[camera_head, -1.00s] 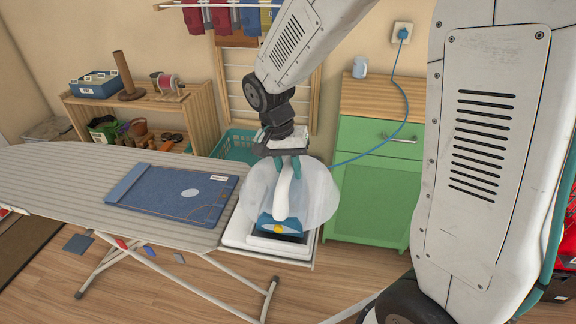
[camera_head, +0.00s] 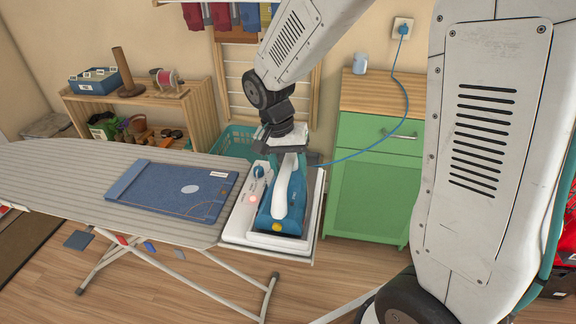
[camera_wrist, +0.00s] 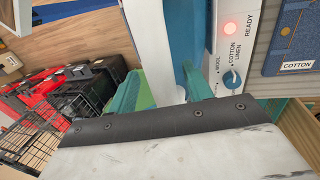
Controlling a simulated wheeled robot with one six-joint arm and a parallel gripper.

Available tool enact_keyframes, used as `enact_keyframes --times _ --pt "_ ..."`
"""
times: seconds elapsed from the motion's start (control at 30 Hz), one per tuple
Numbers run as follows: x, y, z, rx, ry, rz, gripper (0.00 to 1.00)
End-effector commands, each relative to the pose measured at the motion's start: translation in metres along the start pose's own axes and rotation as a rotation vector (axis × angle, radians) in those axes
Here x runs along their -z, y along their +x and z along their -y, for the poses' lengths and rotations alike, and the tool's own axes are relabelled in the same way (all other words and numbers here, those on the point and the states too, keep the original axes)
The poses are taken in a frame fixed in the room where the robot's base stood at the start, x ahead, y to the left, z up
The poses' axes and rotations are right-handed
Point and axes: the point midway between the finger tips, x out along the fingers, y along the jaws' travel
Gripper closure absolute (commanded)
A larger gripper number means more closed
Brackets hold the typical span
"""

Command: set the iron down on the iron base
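The iron (camera_head: 268,212), blue and teal with a white handle (camera_head: 289,190) and a yellow spot at the front, sits flat on the white iron base (camera_head: 232,233) at the ironing board's right end. My gripper (camera_head: 288,162) is above the iron, at the rear of the handle. In the wrist view, the teal fingers of my gripper (camera_wrist: 162,88) stand on either side of the white handle (camera_wrist: 158,45). A green gap shows beside the left finger, so the gripper looks open around the handle. The contact under the iron is hidden.
The base's panel has a lit red READY light (camera_wrist: 231,28) and a dial (camera_wrist: 232,79). Folded denim (camera_head: 180,192) lies on the board (camera_head: 60,180) to the left. A blue cord (camera_head: 375,148) runs to the wall socket (camera_head: 402,29). A green cabinet (camera_head: 365,190) stands at right.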

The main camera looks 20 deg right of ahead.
Motion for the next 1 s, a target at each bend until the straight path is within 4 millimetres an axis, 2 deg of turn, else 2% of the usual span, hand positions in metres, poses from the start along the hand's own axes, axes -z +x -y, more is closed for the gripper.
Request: enact_keyframes --times 0.27,0.37,0.7,0.83,1.0 --pt "-0.001 -0.001 0.0 -0.001 0.0 0.002 0.5" --pt "0.0 -0.011 0.0 0.0 0.0 0.0 0.5" --pt "0.001 -0.066 0.001 0.001 0.0 -0.002 0.5" --pt "0.001 -0.076 0.001 0.0 -0.001 0.0 0.5" --pt "0.001 -0.078 0.001 -0.001 -0.014 0.001 0.5"
